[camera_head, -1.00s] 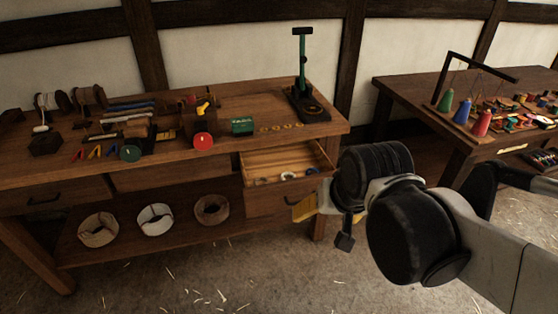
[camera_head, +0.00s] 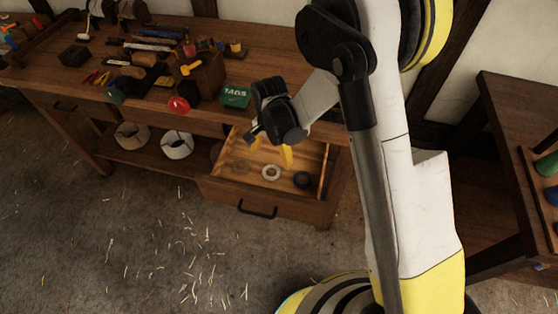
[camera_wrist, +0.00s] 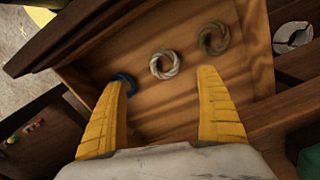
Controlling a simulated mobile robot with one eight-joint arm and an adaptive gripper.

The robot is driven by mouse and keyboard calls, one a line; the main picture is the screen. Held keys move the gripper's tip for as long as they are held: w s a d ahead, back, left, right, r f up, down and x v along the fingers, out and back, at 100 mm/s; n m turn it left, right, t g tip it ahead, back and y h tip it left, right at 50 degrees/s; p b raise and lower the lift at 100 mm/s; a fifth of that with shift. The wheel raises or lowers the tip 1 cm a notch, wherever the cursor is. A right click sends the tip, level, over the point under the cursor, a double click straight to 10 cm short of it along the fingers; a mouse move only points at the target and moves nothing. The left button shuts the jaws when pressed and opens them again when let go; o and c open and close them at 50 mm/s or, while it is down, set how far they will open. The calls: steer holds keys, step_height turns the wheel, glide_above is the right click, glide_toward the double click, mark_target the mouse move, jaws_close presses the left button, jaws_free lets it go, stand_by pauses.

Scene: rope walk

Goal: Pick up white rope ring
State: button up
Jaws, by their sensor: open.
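The white rope ring (camera_wrist: 165,65) lies flat on the floor of the open drawer (camera_head: 231,193). In the wrist view it sits between a blue ring (camera_wrist: 124,84) on the left and a tan ring (camera_wrist: 213,39) on the right. In the head view the white ring (camera_head: 271,173) and the blue ring (camera_head: 302,179) show in the drawer. My gripper (camera_wrist: 164,78) is open and empty, its yellow fingers spread. In the wrist view the white ring appears beyond the gap between the fingertips, and the left finger partly covers the blue ring. In the head view my gripper (camera_head: 274,153) is over the drawer.
The drawer walls surround the rings, and its front has a dark handle (camera_head: 257,209). The workbench (camera_head: 217,53) above carries tools, blocks and a green tags box (camera_head: 236,95). Rope coils (camera_head: 177,145) stand on the lower shelf. A second table (camera_head: 508,100) is at right.

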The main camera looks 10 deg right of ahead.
steer(key=b, duration=0.2)
glide_above(271, 174)
steer(key=f, duration=0.3)
steer(key=s+f, duration=0.1)
steer(key=f, duration=0.1)
steer(key=shift+f, duration=0.15)
steer(key=f+b, duration=0.1)
steer(key=f, duration=0.1)
steer(key=w+f+b, duration=0.1)
steer(key=f, duration=0.2)
steer(key=shift+f+b, duration=0.1)
steer(key=shift+b, duration=0.2)
steer(key=c, duration=0.9)
